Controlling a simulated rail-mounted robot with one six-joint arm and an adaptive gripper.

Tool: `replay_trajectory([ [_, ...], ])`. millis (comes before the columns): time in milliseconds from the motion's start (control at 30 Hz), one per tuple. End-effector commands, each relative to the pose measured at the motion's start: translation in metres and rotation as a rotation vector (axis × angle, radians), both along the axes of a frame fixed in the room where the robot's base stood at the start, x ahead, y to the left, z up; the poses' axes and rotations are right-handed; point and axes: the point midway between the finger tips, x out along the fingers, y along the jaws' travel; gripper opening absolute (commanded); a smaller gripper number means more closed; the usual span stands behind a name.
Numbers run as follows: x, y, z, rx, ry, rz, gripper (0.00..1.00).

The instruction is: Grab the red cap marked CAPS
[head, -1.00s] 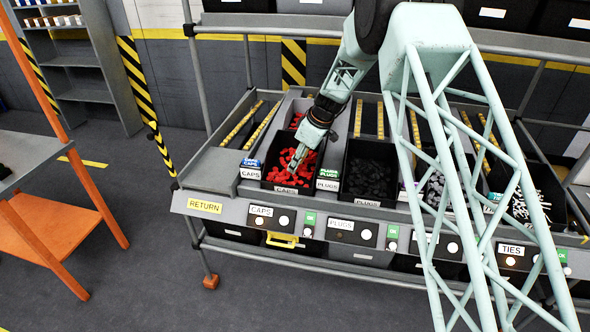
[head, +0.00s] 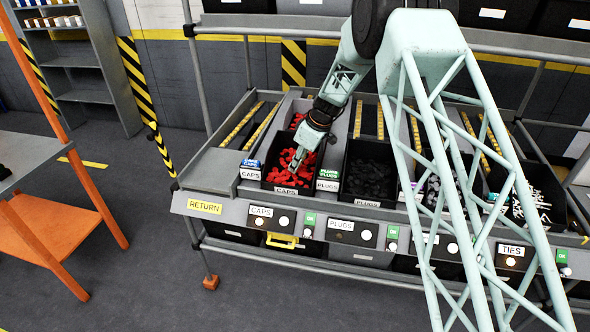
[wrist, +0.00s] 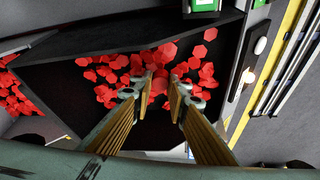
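Many small red caps (head: 284,177) lie in a black bin (head: 279,191) labelled CAPS on the front of the rack. The caps (wrist: 122,70) also show in the wrist view, loose on the dark bin floor. My gripper (head: 292,168) points down into this bin. In the wrist view my gripper (wrist: 161,92) has its two fingers apart, with a narrow gap between the tips. Red caps show just beyond and around the fingertips. I see no cap held between the fingers. Whether the tips touch the caps I cannot tell.
A bin of dark plugs (head: 371,176) stands to the right, with a grey divider between. A bin of ties (head: 528,200) is at the far right. Small label blocks (head: 328,180) flank the caps bin. An orange-framed table (head: 60,215) stands at the left.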

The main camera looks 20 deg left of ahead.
Motion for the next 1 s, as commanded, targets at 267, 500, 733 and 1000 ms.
replay_trajectory([
  [267, 0.000, 0.000, 0.000, 0.000, 0.000, 0.000, 0.11],
  [500, 0.000, 0.000, 0.004, 0.000, -0.001, 0.000, 0.11],
  [733, 0.000, 0.000, 0.019, 0.001, -0.001, 0.000, 0.11],
  [1000, 0.000, 0.000, 0.037, 0.000, 0.000, 0.001, 0.11],
])
